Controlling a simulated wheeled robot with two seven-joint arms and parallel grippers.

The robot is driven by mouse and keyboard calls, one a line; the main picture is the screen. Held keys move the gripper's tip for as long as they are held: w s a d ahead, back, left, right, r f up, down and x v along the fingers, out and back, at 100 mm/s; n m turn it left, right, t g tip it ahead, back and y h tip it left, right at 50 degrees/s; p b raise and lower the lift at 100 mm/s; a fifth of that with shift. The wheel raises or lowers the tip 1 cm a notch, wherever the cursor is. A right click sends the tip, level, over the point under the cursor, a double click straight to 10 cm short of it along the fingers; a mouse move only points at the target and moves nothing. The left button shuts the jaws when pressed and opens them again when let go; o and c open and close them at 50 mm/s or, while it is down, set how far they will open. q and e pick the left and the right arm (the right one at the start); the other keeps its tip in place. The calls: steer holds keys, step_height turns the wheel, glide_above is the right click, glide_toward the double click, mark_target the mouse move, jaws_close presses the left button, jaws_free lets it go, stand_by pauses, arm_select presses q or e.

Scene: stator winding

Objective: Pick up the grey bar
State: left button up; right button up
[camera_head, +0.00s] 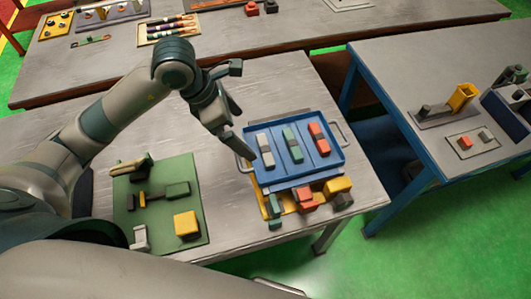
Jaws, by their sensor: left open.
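The grey bar (265,150) lies in the left part of the blue tray (333,158), beside a green bar (292,144) and a red bar (319,137). My left gripper (241,132) is open and empty, just left of the grey bar and the tray's left edge. Its fingers point down towards the bar, and one fingertip is close to it. I cannot tell whether that fingertip touches anything. My right gripper is not in view.
A green mat (160,225) with blocks is at left. A blue-framed table (400,65) stands to the right across a gap. Bare tabletop lies between mat and tray.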

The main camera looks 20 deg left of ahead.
arm_select(q)
steer(key=b, duration=0.2)
glide_above(264, 149)
steer(key=s+a, duration=0.2)
steer(key=a, duration=0.1)
step_height(264, 149, down, 5)
steer(key=shift+f, duration=0.2)
steer(key=shift+w+d+f, duration=0.1)
steer(key=shift+d+f, duration=0.05)
steer(key=shift+f, duration=0.1)
steer(key=shift+d+f, duration=0.1)
steer(key=shift+f, duration=0.05)
steer(key=x, duration=0.1)
steer(key=b+x, duration=0.1)
steer(key=x, duration=0.3)
steer(key=shift+w+d+b, duration=0.25)
steer(key=shift+b, duration=0.05)
steer(key=shift+r, duration=0.25)
